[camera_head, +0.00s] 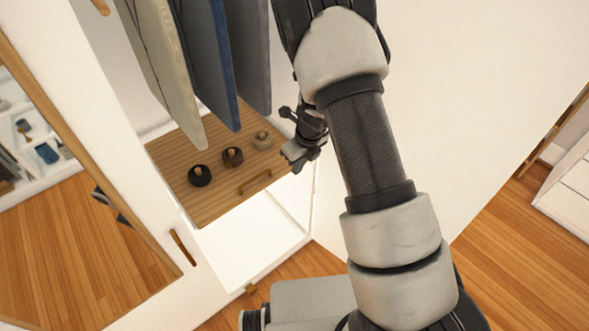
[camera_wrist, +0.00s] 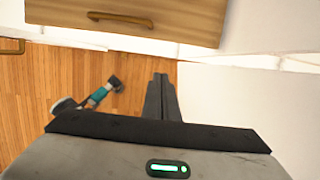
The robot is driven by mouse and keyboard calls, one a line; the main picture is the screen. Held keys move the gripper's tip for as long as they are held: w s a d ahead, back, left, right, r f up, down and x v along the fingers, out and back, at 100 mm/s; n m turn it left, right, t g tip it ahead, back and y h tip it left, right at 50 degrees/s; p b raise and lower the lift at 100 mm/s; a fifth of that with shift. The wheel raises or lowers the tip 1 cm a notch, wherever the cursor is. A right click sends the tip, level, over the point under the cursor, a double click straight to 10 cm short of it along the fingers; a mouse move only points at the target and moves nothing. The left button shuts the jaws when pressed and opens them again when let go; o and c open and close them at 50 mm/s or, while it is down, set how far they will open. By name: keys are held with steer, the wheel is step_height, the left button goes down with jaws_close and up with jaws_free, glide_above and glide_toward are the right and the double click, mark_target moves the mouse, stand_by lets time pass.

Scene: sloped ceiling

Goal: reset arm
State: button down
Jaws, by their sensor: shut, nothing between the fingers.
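My gripper (camera_wrist: 161,95) shows in the wrist view as two dark fingers pressed together, with nothing between them. In the head view, my arm reaches up through the middle of the picture. The end of the arm (camera_head: 298,150) is partly hidden behind my own arm links, beside the right edge of a wooden drawer unit (camera_head: 215,200). The fingers point toward the wooden floor and the white base in the wrist view and touch nothing that I can see.
Several small round items, such as a dark one (camera_head: 200,176), sit on the wooden top. Clothes (camera_head: 205,60) hang above it. A mirrored door (camera_head: 85,240) stands at left. A white panel (camera_head: 480,110) is at right. The wrist view shows a drawer handle (camera_wrist: 120,19).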

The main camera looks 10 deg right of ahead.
steer(key=shift+s+r, duration=0.1)
steer(key=shift+r, duration=0.2)
steer(key=s+r+n+t+y+p, duration=0.15)
steer(key=s+r+n, duration=0.45)
steer(key=r, duration=0.9)
steer(key=s+r+n+p, duration=0.3)
steer(key=r+n, duration=0.6)
steer(key=r, duration=0.7)
steer(key=s+d+r+n+t+h+p, duration=0.1)
steer(key=s+d+r+n+p, duration=0.1)
steer(key=s+r+n, duration=0.4)
steer(key=s+d+r+n+t+h+p, duration=0.1)
steer(key=s+d+r+n+h+p, duration=0.1)
steer(key=s+d+r+n, duration=0.3)
steer(key=s+r+n, duration=0.1)
steer(key=s+n, duration=0.2)
steer(key=s, duration=0.4)
steer(key=shift+r, duration=0.4)
